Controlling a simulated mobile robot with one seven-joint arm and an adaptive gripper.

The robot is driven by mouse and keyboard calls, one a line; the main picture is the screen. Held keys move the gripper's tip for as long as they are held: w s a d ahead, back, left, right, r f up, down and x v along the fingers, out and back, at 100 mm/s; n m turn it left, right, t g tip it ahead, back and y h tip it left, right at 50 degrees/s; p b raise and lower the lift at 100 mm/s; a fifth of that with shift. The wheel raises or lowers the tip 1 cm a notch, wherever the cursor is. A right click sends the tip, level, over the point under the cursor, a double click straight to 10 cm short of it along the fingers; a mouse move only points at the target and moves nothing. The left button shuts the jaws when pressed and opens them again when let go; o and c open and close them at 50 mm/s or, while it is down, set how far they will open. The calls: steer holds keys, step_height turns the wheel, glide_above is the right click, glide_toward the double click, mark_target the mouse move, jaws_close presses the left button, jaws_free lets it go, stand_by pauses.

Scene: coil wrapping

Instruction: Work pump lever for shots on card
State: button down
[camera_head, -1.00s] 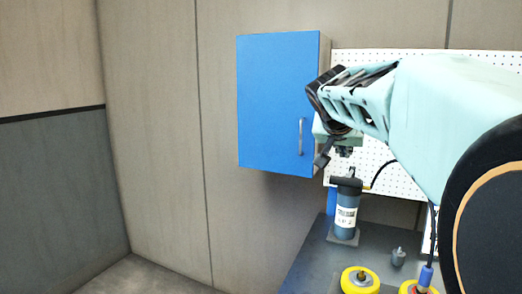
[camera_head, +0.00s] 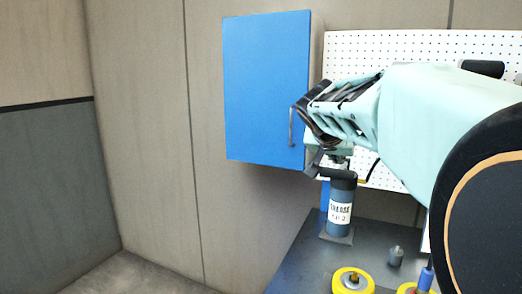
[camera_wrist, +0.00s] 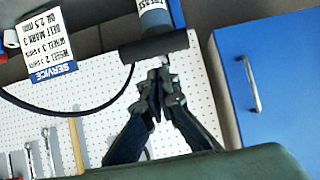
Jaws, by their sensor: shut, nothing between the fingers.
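The pump is a dark blue cylinder (camera_head: 341,203) with a white label, upright on the bench. Its black bar-shaped lever (camera_head: 337,173) lies across the top; in the wrist view the lever (camera_wrist: 154,47) crosses in front of the pump body (camera_wrist: 154,18). My gripper (camera_wrist: 159,78) is shut and empty, its fingertips close to the lever's middle. I cannot tell whether they touch it. In the head view my gripper (camera_head: 315,162) is just above the lever, partly hidden by its own wrist. The white service card (camera_wrist: 47,46) shows upside down in the wrist view, its lines only partly readable.
A blue cabinet (camera_head: 265,90) with a metal handle hangs left of my wrist. A black hose (camera_wrist: 70,113) curves from the lever past the pegboard (camera_wrist: 95,88). Yellow wheels (camera_head: 352,282) and a small grey part (camera_head: 396,257) sit on the bench.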

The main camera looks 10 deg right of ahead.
steer(key=shift+w+f+b, duration=0.1)
steer(key=shift+f+b, duration=0.2)
steer(key=shift+f, duration=0.55)
step_height(320, 180, down, 10)
steer(key=s+b, duration=0.1)
steer(key=b, duration=1.1)
steer(key=shift+a, duration=0.35)
steer(key=shift+s+r, duration=0.1)
